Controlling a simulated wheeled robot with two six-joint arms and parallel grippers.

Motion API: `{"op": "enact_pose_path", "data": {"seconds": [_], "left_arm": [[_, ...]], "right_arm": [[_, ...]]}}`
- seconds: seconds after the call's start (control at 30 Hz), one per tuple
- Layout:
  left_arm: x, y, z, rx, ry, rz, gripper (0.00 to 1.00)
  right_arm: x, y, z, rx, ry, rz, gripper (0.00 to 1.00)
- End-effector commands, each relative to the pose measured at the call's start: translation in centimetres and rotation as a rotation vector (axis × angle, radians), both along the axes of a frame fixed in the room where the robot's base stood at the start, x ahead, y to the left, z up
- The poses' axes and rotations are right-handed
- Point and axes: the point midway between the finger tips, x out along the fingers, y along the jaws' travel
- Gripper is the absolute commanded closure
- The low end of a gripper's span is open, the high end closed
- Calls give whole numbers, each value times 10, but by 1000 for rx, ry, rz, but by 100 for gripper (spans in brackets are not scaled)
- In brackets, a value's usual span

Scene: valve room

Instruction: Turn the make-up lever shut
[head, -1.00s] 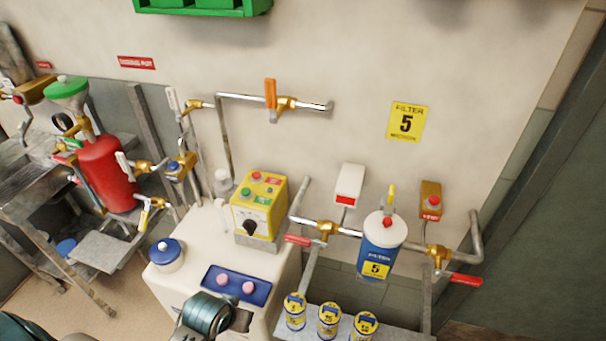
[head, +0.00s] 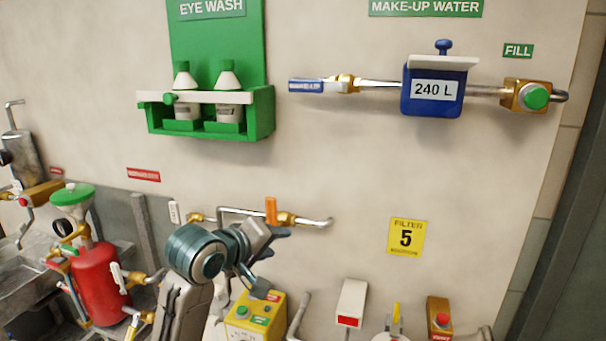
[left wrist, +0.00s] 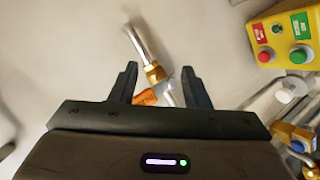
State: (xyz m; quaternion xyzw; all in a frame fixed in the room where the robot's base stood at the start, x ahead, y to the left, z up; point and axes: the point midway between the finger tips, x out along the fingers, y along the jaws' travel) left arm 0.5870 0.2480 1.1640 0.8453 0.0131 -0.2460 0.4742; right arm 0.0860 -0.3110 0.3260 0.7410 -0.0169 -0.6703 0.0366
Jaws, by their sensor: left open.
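The make-up lever is a blue handle (head: 320,86) with white lettering, lying in line with the pipe under the green MAKE-UP WATER sign (head: 426,7). A brass valve (head: 348,83) joins it to the pipe. My left gripper (head: 275,262) is open and empty, well below and left of this lever, in front of the wall. In the left wrist view, the gripper (left wrist: 160,80) has an orange lever (left wrist: 147,97) and brass fitting (left wrist: 155,74) showing beyond its fingers. The blue handle is not in that view. My right gripper is not in view.
A blue 240 L meter (head: 433,92) and a FILL button (head: 535,97) sit right of the lever. The green eye-wash shelf (head: 262,112) juts out left of it. The orange lever (head: 271,210) is near my gripper.

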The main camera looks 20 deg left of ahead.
Motion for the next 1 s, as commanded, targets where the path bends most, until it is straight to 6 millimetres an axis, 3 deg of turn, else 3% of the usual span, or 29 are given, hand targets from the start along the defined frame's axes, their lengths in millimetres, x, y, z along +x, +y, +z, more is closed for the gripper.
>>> {"op": "enact_pose_path", "data": {"seconds": [0.03, 0.17, 0.3, 0.4, 0.5, 0.6, 0.73, 1.0], "left_arm": [[4, 0, 35, -53, -44, 10, 57], [4, -3, 112, -205, -123, 25, 57], [-9, -5, 191, -363, -195, 22, 57], [-23, -7, 237, -458, -233, 11, 57], [-35, -8, 269, -528, -256, 2, 57], [-44, -8, 288, -571, -268, -5, 57], [-46, -10, 297, -594, -270, -10, 57], [-10, -24, 299, -599, -264, -11, 57]], "right_arm": [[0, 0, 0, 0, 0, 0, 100], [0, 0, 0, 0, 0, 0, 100], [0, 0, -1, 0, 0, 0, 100], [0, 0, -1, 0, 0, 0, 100], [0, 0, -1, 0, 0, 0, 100], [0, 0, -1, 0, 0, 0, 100], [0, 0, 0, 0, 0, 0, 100], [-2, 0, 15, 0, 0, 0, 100]]}}
